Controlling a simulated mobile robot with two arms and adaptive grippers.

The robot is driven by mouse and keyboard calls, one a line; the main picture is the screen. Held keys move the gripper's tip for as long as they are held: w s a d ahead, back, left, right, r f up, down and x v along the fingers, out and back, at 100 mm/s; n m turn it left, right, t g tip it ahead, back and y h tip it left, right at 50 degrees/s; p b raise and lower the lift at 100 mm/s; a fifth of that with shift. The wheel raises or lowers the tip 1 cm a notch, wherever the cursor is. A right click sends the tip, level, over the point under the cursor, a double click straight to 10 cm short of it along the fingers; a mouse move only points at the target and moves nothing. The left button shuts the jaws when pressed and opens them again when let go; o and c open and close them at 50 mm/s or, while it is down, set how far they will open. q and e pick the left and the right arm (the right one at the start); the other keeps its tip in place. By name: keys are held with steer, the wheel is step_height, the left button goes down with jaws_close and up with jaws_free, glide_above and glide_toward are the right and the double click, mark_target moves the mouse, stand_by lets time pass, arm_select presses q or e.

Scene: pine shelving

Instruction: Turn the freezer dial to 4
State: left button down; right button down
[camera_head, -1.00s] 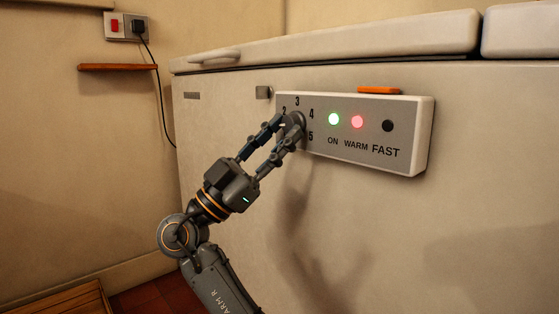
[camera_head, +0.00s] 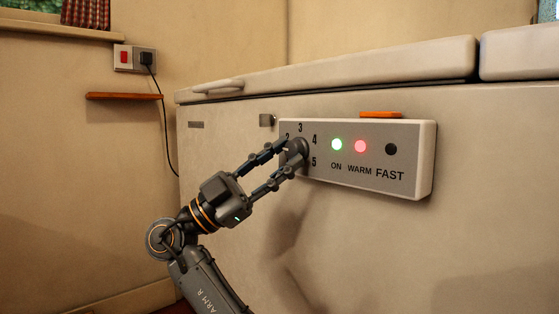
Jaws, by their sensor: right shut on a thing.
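The freezer dial (camera_head: 300,149) is a dark grey round knob at the left end of the light grey control panel (camera_head: 405,192) on the freezer front. The numbers 2, 3, 4 and 5 show around it, with 3 above and 4 at upper right. My right gripper (camera_head: 291,153) is shut on the dial, one finger at its upper left and one at its lower side. The dial's pointer cannot be made out, so its setting is unclear. My left gripper is not in view.
A wall socket (camera_head: 135,58) and small shelf (camera_head: 124,97) are at left.

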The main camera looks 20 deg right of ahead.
steer(key=c, duration=1)
jaws_free()
steer(key=shift+w+d, duration=0.1)
steer(key=shift+d, duration=0.15)
steer(key=shift+a, duration=0.2)
steer(key=v, duration=1.1)
steer(key=shift+a+f, duration=0.25)
steer(key=shift+f, duration=0.05)
